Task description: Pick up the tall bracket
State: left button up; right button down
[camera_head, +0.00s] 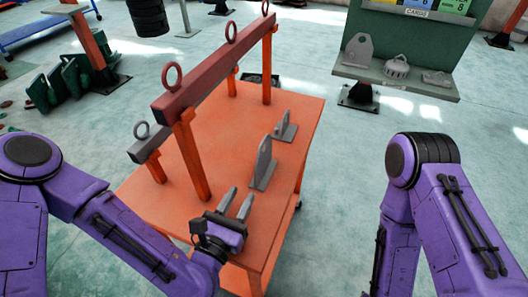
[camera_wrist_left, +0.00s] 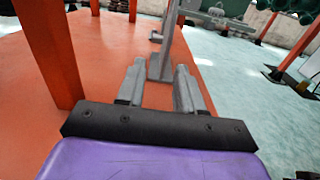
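The tall bracket (camera_head: 264,163) is a grey upright plate on a flat base, standing on the orange table (camera_head: 240,125). My left gripper (camera_head: 240,193) is open and empty, low over the table on the near side of the bracket, with its fingers pointing toward it. In the left wrist view the bracket (camera_wrist_left: 165,45) rises just beyond the open fingertips (camera_wrist_left: 159,68), roughly in line with the gap. The fingers look apart from it. A shorter grey bracket (camera_head: 286,128) stands behind it. My right arm is at the right; its gripper does not show.
A red-brown beam (camera_head: 215,65) with ring eyes stands on orange legs along the table's left side. One orange leg (camera_wrist_left: 50,50) is close to the left of my gripper. A green stand (camera_head: 400,82) with grey parts is at the back right. The table's right side is clear.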

aim_at(264, 159)
pick_arm(q)
jog(key=w+b, duration=0.1)
jog(key=b, duration=0.1)
jog(key=w+d+f+b, duration=0.1)
jog(key=b, duration=0.2)
jog(key=shift+w, duration=0.1)
jog(key=w+d, duration=0.1)
jog(key=w, duration=0.1)
jog(key=w+d+r+p, duration=0.1)
jog(key=w, duration=0.1)
jog(key=w+d+r+p, duration=0.1)
jog(key=w, duration=0.1)
jog(key=shift+w+d, duration=0.2)
jog(key=shift+d, duration=0.1)
jog(key=shift+w+d+f, duration=0.1)
jog(key=shift+w+d, duration=0.1)
jog(key=shift+w, duration=0.25)
grip_shut()
dwell(0.3)
